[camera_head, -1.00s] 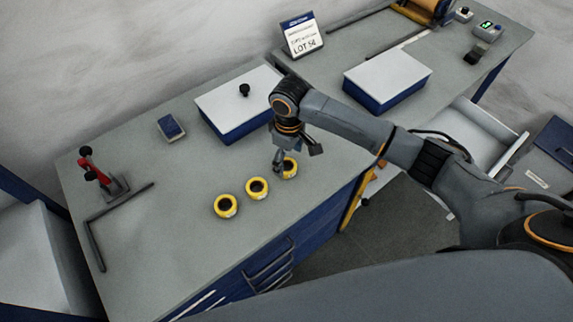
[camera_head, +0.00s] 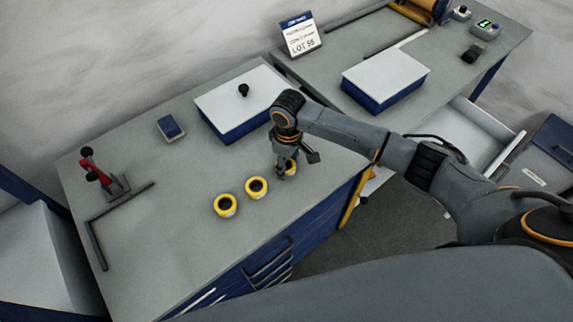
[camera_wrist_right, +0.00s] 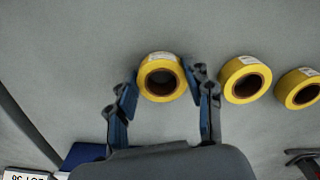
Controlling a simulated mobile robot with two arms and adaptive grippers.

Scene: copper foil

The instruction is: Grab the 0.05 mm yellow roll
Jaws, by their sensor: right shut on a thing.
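Three yellow rolls with dark cores stand in a row near the front edge of the workbench. My right gripper (camera_head: 287,170) is lowered over the rightmost yellow roll (camera_head: 292,174) and partly hides it. In the right wrist view, the two blue fingers of my right gripper (camera_wrist_right: 162,84) are shut on that roll (camera_wrist_right: 160,98), one on each side. The middle roll (camera_head: 257,197) and the left roll (camera_head: 225,214) stand free. They also show right of the held roll in the wrist view. The pale labels are too small to read. My left gripper is not in view.
A white-topped blue box (camera_head: 240,88) with a black knob stands behind the gripper. A sign (camera_head: 301,36) stands at the back. A red-handled clamp (camera_head: 97,168) and a black angle bar (camera_head: 96,240) lie left. The bench between is clear. A drawer (camera_head: 480,138) is open at right.

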